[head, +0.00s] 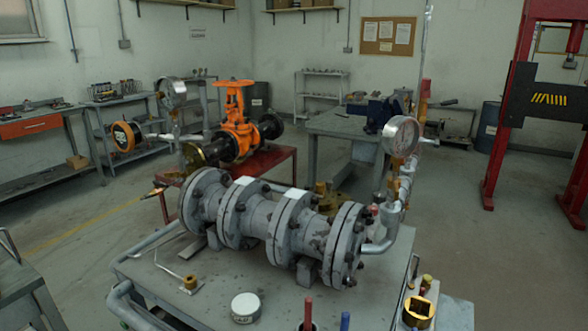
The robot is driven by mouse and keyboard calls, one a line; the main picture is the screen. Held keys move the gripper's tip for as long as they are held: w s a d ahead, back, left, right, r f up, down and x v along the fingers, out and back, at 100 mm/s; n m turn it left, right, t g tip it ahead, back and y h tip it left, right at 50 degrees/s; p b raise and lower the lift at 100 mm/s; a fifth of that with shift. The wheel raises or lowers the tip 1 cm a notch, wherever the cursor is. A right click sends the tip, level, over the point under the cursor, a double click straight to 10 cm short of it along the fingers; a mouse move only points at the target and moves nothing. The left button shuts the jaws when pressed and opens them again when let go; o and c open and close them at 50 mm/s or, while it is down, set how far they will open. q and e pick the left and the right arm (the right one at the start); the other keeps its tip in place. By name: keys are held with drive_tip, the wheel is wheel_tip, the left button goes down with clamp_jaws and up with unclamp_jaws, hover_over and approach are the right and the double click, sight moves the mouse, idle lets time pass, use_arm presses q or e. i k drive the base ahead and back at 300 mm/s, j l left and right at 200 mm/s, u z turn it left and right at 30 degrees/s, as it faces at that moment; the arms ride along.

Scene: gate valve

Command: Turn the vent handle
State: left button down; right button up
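A grey flanged pipe assembly (270,222) lies across the bench (195,295). A pressure gauge (401,136) stands on piping at its right end. I cannot tell which part is the vent handle. A small red-tipped part (374,209) sits by the right flange. A short lever with a yellowish end (153,193) sticks out at the left end. An orange-red part (424,100) is on the upright pipe behind the gauge. Neither gripper shows in the head view.
An orange valve (238,125) stands on a red table behind. A red press frame (508,105) is at right. Floor between is clear.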

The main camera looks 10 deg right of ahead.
sight(436, 142)
drive_tip(key=k, duration=0.4)
drive_tip(key=k+u, duration=0.15)
drive_tip(key=u, duration=0.3)
drive_tip(key=k+u, duration=0.1)
drive_tip(key=u, duration=0.35)
drive_tip(key=l+u, duration=0.3)
drive_tip(key=l, duration=0.35)
drive_tip(key=k+l, duration=0.1)
drive_tip(key=l, duration=1.05)
drive_tip(key=k+l, duration=0.15)
drive_tip(key=l, duration=1)
